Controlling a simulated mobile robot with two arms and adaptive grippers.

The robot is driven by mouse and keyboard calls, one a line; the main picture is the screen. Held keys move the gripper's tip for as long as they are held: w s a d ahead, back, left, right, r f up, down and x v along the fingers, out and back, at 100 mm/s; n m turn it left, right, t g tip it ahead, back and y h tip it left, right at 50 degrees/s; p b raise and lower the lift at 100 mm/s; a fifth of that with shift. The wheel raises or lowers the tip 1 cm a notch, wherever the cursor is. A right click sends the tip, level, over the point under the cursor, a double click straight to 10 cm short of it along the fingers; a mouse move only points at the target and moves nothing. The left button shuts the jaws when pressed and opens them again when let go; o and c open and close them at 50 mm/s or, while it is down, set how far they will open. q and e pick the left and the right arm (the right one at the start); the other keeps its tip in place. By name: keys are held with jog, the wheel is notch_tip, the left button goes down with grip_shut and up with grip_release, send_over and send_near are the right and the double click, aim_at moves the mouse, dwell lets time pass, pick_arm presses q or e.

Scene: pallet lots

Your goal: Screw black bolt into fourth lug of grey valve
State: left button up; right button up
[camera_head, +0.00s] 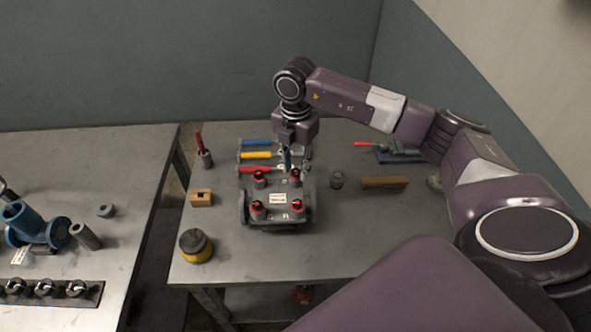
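The grey valve (245,206) sits in the middle of the right-hand table, with a white label on top. Black bolts with red at their bases stand at its lugs: far left (259,180), far right (294,178), near left (257,210) and near right (297,209). My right gripper (293,161) points down just above the far right bolt. Its fingertips are small and dark here, so I cannot tell whether they touch or grip that bolt. My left gripper is not in view.
Behind the valve lie tools with blue, yellow and red handles (257,155). A wooden block (201,197) and a yellow-black round container (196,246) stand left. A wooden-handled tool (385,182) lies right. A blue valve (27,224) is on the left table, across a gap.

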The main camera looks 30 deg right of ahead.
jog(key=n+b, duration=0.1)
jog(key=n, duration=0.3)
jog(key=shift+f+b, duration=0.1)
jog(key=shift+b, duration=0.2)
jog(key=n+b, duration=0.1)
jog(key=n, duration=0.3)
jog(key=shift+n, duration=0.3)
jog(key=n+b, duration=0.2)
jog(key=n, duration=0.3)
jog(key=n+b, duration=0.1)
jog(key=n, duration=0.1)
jog(key=shift+n, duration=0.4)
grip_shut()
